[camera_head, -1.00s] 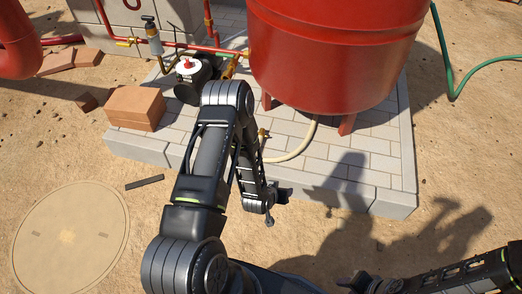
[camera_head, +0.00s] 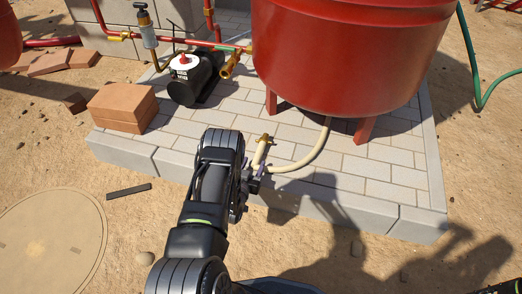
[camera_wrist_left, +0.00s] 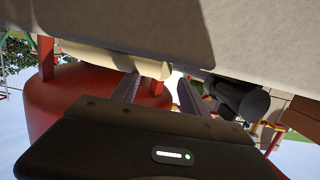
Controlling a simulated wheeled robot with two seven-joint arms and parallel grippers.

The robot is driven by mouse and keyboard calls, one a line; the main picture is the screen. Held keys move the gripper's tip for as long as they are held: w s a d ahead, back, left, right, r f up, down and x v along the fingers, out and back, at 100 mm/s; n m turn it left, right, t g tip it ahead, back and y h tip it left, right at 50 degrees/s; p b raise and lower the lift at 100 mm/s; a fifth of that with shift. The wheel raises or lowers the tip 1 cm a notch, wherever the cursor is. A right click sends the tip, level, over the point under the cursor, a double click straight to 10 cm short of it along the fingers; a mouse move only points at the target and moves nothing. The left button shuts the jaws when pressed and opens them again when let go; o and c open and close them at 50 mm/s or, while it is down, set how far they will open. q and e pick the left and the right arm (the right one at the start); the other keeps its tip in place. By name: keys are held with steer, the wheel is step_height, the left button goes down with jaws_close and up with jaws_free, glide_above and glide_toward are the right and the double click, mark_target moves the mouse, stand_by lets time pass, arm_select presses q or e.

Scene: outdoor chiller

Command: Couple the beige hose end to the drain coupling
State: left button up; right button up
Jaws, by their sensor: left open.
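The beige hose (camera_head: 312,155) comes out from under the red tank and curves left across the paving towards its front edge. A short beige length with a brass fitting (camera_head: 265,138) stands by its left end; I cannot tell how they join. My left gripper (camera_head: 254,181) is open beside this end, its fingers partly hidden by my arm. In the left wrist view the beige hose (camera_wrist_left: 115,58) ends close to the open fingers (camera_wrist_left: 158,87), with nothing clearly held between them. I cannot make out which fitting is the drain coupling. My right gripper is not in view.
The red tank (camera_head: 350,60) stands on legs on the paved slab (camera_head: 385,178). A black pump (camera_head: 195,78), red pipes and a brass valve (camera_head: 230,66) are behind. Bricks (camera_head: 122,108) lie on the left. Sandy ground in front is mostly clear.

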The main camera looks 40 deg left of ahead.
mark_target(259, 153)
arm_select(q)
steer(key=shift+b+x, duration=0.6)
steer(key=shift+x, duration=0.65)
steer(key=shift+w, duration=0.1)
steer(key=shift+w+f, duration=0.15)
steer(key=shift+w, duration=0.1)
steer(key=b+x, duration=0.3)
steer(key=x, duration=0.1)
steer(key=shift+w+f, duration=0.15)
steer(key=shift+w+a, duration=0.1)
steer(key=shift+w, duration=0.05)
